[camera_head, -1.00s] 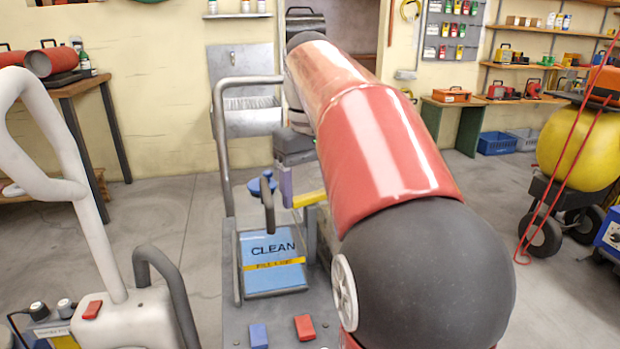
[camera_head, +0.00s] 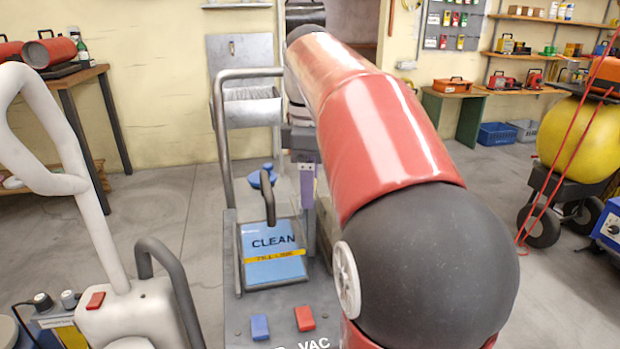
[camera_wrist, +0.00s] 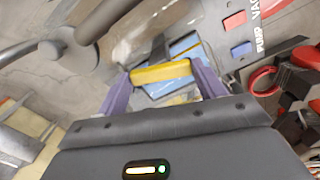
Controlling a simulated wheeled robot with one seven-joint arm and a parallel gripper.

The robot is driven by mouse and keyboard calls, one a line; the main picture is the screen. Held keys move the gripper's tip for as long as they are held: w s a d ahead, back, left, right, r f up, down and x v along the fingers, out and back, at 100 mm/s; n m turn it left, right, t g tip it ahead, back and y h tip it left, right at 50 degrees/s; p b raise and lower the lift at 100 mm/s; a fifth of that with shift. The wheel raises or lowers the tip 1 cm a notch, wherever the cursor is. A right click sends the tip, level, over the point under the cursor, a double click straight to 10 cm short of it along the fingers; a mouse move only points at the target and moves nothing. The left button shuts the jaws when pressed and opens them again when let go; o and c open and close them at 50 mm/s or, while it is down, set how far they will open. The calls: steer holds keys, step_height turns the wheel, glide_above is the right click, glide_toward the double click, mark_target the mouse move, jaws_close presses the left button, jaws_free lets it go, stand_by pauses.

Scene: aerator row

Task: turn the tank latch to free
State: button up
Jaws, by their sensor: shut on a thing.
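The tank latch is a yellow bar (camera_wrist: 160,73) in the wrist view, between the two purple fingers of my gripper (camera_wrist: 163,82). My gripper is shut on it, with a finger at each end. In the head view my gripper (camera_head: 307,185) is beside the upper right of the tank, partly behind my red arm. The yellow bar does not show clearly there. The tank has a blue front (camera_head: 262,268) marked CLEAN with a yellow strip. Part of the blue tank also shows behind the bar in the wrist view (camera_wrist: 186,45).
A grey tubular frame (camera_head: 219,140) rises behind the tank. A blue switch (camera_head: 260,327) and a red switch (camera_head: 304,318) sit in front of it. A white curved-handled machine (camera_head: 110,325) stands at the left. A yellow round tank (camera_head: 578,145) stands at the right.

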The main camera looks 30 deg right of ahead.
steer(key=shift+n, duration=1.8)
steer(key=o, duration=1)
steer(key=shift+r, duration=3.9)
